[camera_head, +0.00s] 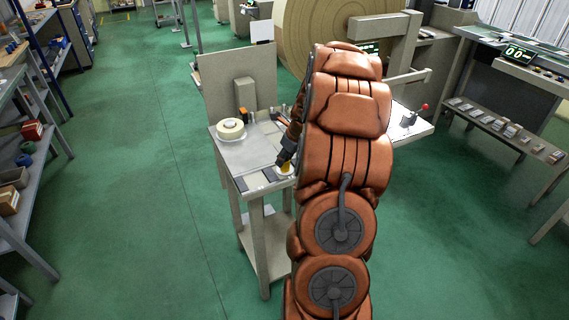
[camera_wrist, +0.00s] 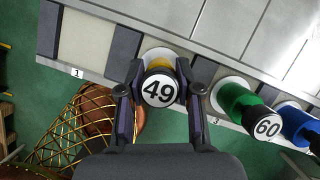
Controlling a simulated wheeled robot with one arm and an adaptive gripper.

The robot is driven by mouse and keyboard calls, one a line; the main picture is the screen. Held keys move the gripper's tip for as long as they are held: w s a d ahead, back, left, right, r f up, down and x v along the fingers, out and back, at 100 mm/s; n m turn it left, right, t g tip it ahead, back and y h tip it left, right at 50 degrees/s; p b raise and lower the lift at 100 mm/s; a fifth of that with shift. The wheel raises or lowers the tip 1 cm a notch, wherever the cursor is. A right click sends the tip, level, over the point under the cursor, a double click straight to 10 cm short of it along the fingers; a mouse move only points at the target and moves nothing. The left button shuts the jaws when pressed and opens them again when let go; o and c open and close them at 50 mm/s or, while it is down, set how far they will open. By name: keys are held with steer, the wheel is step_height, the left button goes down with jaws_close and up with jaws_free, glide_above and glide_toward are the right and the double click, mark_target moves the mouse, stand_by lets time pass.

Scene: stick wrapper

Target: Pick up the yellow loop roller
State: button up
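The yellow loop roller (camera_wrist: 156,64) stands on a white round base at the table edge. Its white end cap with the number 49 faces the wrist camera and hides most of the yellow body. My gripper (camera_wrist: 161,78) is open, with one finger on each side of the roller. The fingers look slightly apart from it; any contact low down is hard to see. In the head view a bit of the yellow roller (camera_head: 286,168) shows just below my gripper (camera_head: 284,158), at the table's front right; my arm covers the area beside it.
A green roller (camera_wrist: 237,99) marked 60 and a blue roller (camera_wrist: 296,122) stand to the right in the wrist view. An empty light slot (camera_wrist: 85,42) labelled 1 lies to the left. A white roll (camera_head: 230,129) sits on the grey table (camera_head: 238,154) in the head view.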

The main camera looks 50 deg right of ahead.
jaws_close()
steer(key=shift+r, duration=0.1)
